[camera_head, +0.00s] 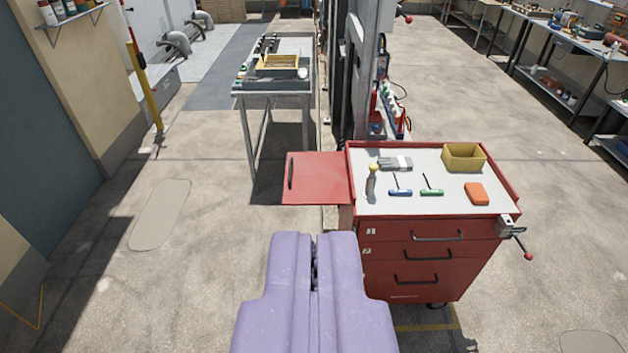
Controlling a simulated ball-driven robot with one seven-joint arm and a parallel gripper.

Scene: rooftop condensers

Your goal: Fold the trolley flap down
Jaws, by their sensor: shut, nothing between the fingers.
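The red trolley (428,259) stands right of centre, with several drawers with black handles facing me and a pale top. Its red flap (319,178) sticks out level from the left side of the top, with a dark handle strip near its outer left edge. The flap is bare. My gripper (315,240) is at the bottom centre, purple, with its two fingers together and empty. In the picture its tips lie just below the flap's near edge, apart from it. What holds the flap up from beneath is hidden.
On the trolley top are a yellow bin (463,157), an orange block (477,194), and small tools. A vise (511,226) juts from its right front corner. A metal table (273,95) stands behind the flap. Floor on the left is clear.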

